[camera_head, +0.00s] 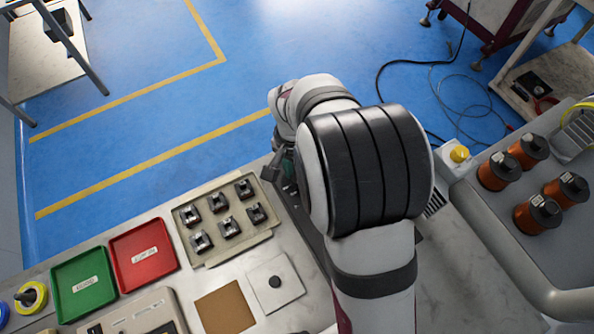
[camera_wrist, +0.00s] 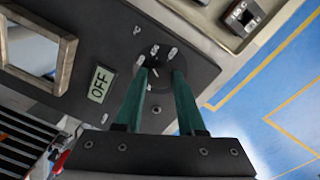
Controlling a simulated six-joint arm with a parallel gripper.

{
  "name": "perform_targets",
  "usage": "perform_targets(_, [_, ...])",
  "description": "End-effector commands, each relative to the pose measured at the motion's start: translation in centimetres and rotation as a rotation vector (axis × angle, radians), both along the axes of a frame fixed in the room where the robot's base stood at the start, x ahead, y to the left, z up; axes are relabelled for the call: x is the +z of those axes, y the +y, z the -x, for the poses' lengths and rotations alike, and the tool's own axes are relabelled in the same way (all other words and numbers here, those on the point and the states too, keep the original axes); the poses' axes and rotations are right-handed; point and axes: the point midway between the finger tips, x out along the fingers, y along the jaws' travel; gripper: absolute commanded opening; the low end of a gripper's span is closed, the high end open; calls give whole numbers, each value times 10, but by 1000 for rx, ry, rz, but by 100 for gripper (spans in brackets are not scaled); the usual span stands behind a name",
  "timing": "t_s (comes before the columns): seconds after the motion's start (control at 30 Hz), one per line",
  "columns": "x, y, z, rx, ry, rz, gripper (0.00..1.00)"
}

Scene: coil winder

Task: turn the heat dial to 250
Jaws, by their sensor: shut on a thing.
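The heat dial (camera_wrist: 155,55) is a dark round knob on a dark panel (camera_wrist: 205,70) in the wrist view, with small pale labels around it too blurred to read. My gripper (camera_wrist: 160,77) has its two green fingers closed on the dial from either side. A small display (camera_wrist: 101,84) beside the dial reads OFF. In the head view my arm covers the dial, and only a bit of green finger (camera_head: 288,172) shows at the panel's edge.
A wooden-framed opening (camera_wrist: 64,50) and a dark slatted grille (camera_wrist: 25,145) lie left of the dial in the wrist view. In the head view, a tray (camera_head: 184,214) of several small metal parts, a red tray (camera_head: 170,268) and a green tray (camera_head: 100,255) stand left of my arm.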

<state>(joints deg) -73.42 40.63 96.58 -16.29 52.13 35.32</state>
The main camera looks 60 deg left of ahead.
Motion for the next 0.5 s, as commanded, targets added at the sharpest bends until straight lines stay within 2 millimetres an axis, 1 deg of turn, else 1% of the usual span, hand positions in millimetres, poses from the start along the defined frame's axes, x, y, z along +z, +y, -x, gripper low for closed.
perform_targets(0.5, [1,-1,1,488,0,0,0])
